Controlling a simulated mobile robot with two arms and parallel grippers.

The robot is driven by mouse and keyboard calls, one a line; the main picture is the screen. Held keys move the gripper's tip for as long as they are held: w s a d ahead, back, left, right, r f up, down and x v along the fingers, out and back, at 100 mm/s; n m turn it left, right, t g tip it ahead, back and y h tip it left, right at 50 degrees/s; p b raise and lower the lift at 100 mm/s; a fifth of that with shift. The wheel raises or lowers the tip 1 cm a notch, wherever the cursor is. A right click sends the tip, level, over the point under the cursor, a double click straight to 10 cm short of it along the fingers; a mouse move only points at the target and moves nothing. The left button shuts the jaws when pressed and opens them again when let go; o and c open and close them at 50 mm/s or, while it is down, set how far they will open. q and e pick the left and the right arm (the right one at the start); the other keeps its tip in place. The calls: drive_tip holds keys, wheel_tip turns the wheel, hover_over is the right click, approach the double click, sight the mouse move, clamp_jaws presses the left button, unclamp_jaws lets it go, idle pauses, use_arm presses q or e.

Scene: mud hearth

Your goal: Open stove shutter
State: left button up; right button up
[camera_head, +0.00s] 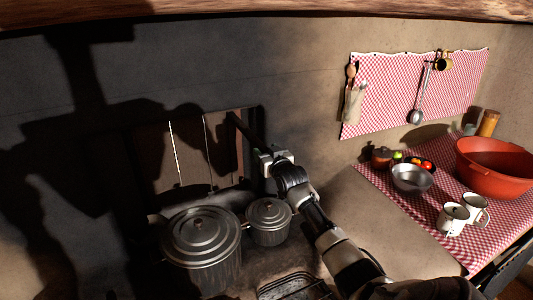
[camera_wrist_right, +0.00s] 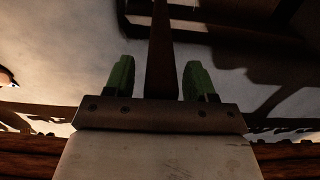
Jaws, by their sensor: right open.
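The stove shutter (camera_head: 187,158) is a brown plank panel in a dark frame on the back wall, with thin bright gaps between its planks. It looks shut. My right gripper (camera_head: 262,157) is at the right side of the shutter. In the right wrist view, my right gripper (camera_wrist_right: 160,78) is open, with its two green fingers apart. A dark upright bar (camera_wrist_right: 161,45) stands between the fingers with gaps on both sides; I cannot tell whether it is the shutter's edge or handle. My left gripper is not in view.
A large lidded pot (camera_head: 203,250) and a smaller lidded pot (camera_head: 268,222) stand on the stove below the shutter. A checked-cloth table at right holds a red basin (camera_head: 494,168), a metal bowl (camera_head: 411,179) and white mugs (camera_head: 453,218). A ladle (camera_head: 416,113) hangs on the wall.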

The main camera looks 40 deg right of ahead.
clamp_jaws()
drive_tip(key=shift+a, duration=0.1)
